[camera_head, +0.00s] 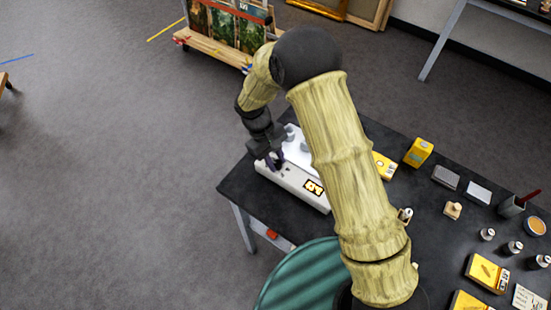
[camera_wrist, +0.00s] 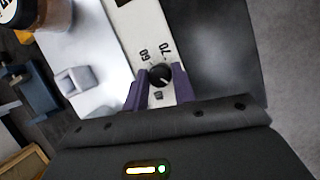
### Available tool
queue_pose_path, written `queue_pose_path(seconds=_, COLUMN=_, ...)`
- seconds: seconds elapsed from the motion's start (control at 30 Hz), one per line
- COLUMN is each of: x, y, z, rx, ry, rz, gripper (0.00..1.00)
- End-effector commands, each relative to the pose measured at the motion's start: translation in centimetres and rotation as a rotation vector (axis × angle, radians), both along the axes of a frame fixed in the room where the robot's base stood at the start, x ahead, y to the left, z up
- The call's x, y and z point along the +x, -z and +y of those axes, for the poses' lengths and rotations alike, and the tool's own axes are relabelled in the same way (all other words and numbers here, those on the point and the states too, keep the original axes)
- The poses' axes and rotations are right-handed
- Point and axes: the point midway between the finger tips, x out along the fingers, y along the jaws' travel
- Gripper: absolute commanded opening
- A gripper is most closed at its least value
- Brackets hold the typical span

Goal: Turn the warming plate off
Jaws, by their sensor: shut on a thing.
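The warming plate (camera_head: 318,199) is a white, low device on the near left end of the black table, with a lit orange display (camera_head: 313,188) on its front. In the wrist view its white panel (camera_wrist: 135,25) carries a black round knob (camera_wrist: 160,76) with the marks 60 and 70 and a small symbol around it. My gripper (camera_head: 273,161) is at the panel; in the wrist view its two purple fingers (camera_wrist: 159,84) are shut on the knob, one on each side. The knob's exact pointing direction is hard to read.
A grey metal block (camera_wrist: 76,80) stands on the plate's pale top, and a jar (camera_wrist: 42,12) shows at the corner. On the black table (camera_head: 415,225) are yellow boxes (camera_head: 419,152) and several small jars. A green round seat (camera_head: 300,280) stands in front.

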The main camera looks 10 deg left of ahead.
Motion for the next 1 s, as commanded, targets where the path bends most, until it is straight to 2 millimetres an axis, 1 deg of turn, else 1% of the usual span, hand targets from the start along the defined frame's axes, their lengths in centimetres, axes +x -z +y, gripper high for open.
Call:
queue_pose_path(seconds=0.07, x=0.2, y=-0.2, z=0.2, rx=0.006, ry=-0.001, rz=-0.006, gripper=0.03)
queue_pose_path(seconds=0.1, x=0.2, y=-0.2, z=0.2, rx=0.006, ry=-0.001, rz=-0.006, gripper=0.32)
queue_pose_path(seconds=0.17, x=0.2, y=-0.2, z=0.2, rx=0.005, ry=-0.001, rz=-0.005, gripper=0.44)
queue_pose_path(seconds=0.2, x=0.1, y=-0.1, z=0.2, rx=0.005, ry=-0.001, rz=-0.004, gripper=0.48)
queue_pose_path(seconds=0.5, x=0.1, y=-0.1, z=0.1, rx=0.002, ry=0.001, rz=-0.002, gripper=0.48)
queue_pose_path(seconds=0.63, x=0.3, y=-0.8, z=0.4, rx=0.004, ry=0.000, rz=-0.004, gripper=0.48)
queue_pose_path(seconds=0.77, x=0.5, y=-2.4, z=1.1, rx=0.006, ry=0.000, rz=-0.004, gripper=0.48)
queue_pose_path(seconds=1.0, x=1.3, y=-6.8, z=2.8, rx=0.005, ry=0.001, rz=-0.007, gripper=0.48)
